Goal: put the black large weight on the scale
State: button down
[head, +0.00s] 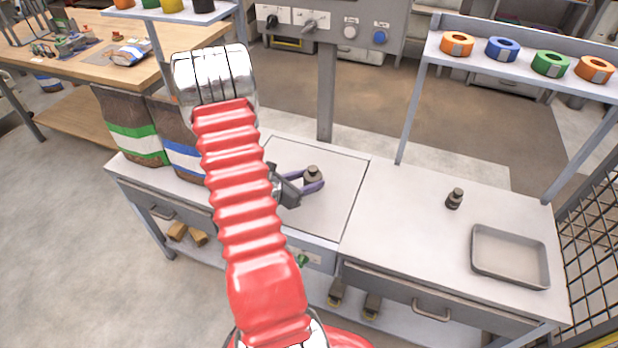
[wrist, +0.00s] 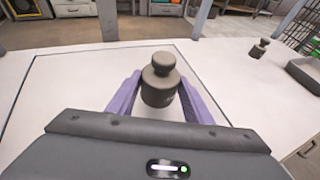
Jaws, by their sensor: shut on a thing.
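A dark grey knobbed weight (head: 313,176) is upright between the two purple fingers of my gripper (head: 312,186). In the wrist view the weight (wrist: 159,82) sits near the fingertips, with my gripper (wrist: 158,95) shut on its sides. My arm hides part of the plate's left side in the head view.
Another dark weight (head: 455,199) stands on the right bench, near an empty grey tray (head: 510,280). Two filled bags (head: 130,125) stand left of the plate. A post (head: 327,90) carries a control panel (head: 335,22) behind it. A shelf with tape rolls (head: 502,49) is at right.

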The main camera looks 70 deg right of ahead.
jog(key=shift+f, duration=1.95)
jog(key=c, duration=0.9)
grip_release()
jog(key=shift+f, duration=0.15)
jog(key=v, duration=1.2)
jog(key=shift+w, duration=0.1)
